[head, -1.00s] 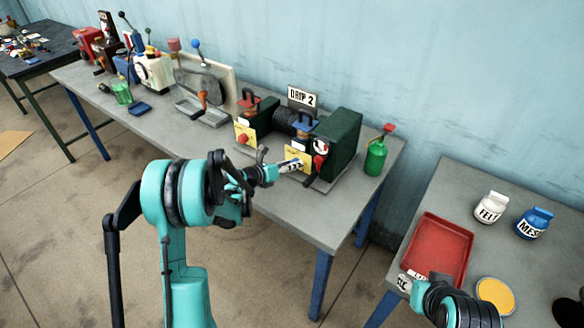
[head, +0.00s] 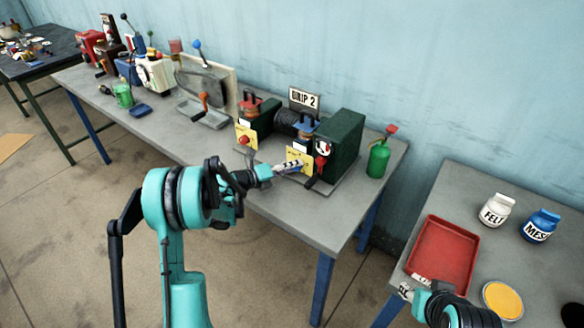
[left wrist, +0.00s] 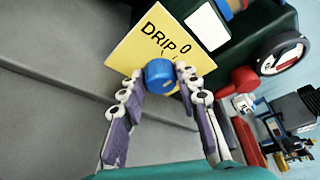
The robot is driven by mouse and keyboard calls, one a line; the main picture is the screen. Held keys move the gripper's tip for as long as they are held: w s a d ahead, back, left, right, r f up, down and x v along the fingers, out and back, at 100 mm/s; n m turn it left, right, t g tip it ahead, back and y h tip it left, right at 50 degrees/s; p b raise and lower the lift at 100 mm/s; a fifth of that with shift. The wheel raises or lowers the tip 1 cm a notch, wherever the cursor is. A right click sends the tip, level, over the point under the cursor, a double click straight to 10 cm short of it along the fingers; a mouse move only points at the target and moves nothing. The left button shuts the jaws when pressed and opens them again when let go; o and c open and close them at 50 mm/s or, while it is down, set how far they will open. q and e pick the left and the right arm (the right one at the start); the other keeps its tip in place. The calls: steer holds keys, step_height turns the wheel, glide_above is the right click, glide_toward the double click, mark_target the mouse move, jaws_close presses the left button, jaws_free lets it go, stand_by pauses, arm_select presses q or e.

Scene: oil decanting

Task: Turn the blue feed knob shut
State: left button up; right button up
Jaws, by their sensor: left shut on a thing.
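The blue feed knob (left wrist: 159,76) sits on a yellow plate (left wrist: 140,42) marked "DRIP 0" in the left wrist view. My left gripper (left wrist: 160,79) has its two fingertips on either side of the knob, closed on it.
A second yellow plate with a red knob (head: 245,141) is just left. A green oil can (head: 378,158) stands right of the machine. A red tray (head: 440,258) and two jars marked FELT (head: 495,211) and MESH (head: 540,226) are on the right table.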

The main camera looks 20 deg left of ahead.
stand_by(0.3)
arm_select(q)
steer(key=o, duration=1.2)
steer(key=shift+c, duration=0.2)
steer(key=shift+v, duration=4)
